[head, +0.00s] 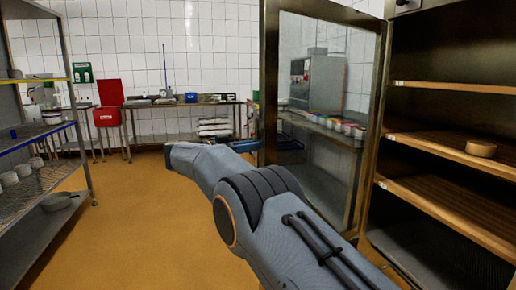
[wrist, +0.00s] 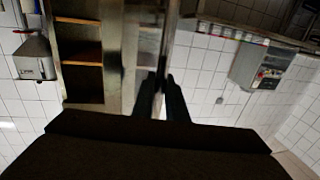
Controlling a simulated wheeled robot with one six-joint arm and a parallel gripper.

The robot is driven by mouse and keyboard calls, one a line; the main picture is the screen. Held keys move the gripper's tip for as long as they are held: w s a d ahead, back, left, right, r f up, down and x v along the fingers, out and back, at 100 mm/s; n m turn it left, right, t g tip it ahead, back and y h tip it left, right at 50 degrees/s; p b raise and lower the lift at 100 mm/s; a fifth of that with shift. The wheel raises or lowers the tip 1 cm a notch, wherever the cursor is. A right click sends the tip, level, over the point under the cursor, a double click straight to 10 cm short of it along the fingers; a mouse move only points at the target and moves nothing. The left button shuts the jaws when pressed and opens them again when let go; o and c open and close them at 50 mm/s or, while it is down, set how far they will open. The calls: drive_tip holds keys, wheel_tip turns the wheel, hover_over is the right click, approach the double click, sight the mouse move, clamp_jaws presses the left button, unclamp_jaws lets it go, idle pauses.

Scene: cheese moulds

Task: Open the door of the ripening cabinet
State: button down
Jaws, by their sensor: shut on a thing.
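The ripening cabinet (head: 386,170) stands at the right in the head view, its shelved inside in plain sight. Its door (head: 369,100), a metal frame with a glass pane, stands swung well open to the left of the shelves. My gripper (head: 292,145) is at the door, beyond my bent forearm. In the wrist view my gripper's dark fingers (wrist: 163,95) are close together at the edge-on door (wrist: 168,45), shut on its handle. The handle itself is mostly hidden by the fingers.
A small round cheese or mould (head: 481,148) sits on a wooden shelf in the cabinet. A wire rack (head: 75,120) with pots stands at the left. A work table (head: 180,103) is along the back wall. The yellow floor (head: 130,215) between is clear.

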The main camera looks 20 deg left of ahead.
drive_tip(key=c, duration=2)
unclamp_jaws()
drive_tip(key=shift+w+d, duration=0.1)
drive_tip(key=shift+c, duration=0.2)
drive_tip(key=b+v, duration=0.1)
drive_tip(key=v, duration=0.7)
